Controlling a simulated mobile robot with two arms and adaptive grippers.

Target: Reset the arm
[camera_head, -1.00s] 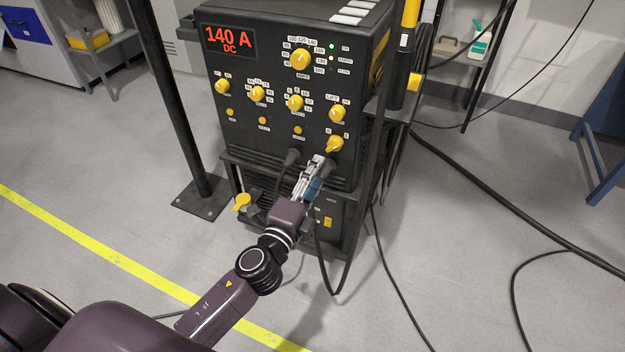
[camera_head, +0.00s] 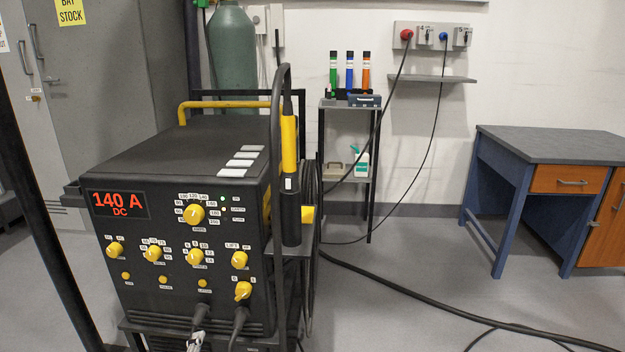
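Only the tip of my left gripper (camera_head: 195,342) shows, at the bottom edge of the head view. It is just below a black cable plug (camera_head: 200,314) on the front of the welding machine (camera_head: 150,278). I cannot tell whether its fingers are open or shut, or whether they touch the plug. The rest of my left arm is out of view. My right gripper is not in view. The machine's display (camera_head: 117,205) reads 140 A DC.
A torch with a yellow handle (camera_head: 289,145) stands in a holder at the machine's right. A shelf rack (camera_head: 349,105) is behind, and a blue workbench (camera_head: 550,145) is at right. Black cables (camera_head: 430,292) cross the floor. The floor between machine and bench is otherwise clear.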

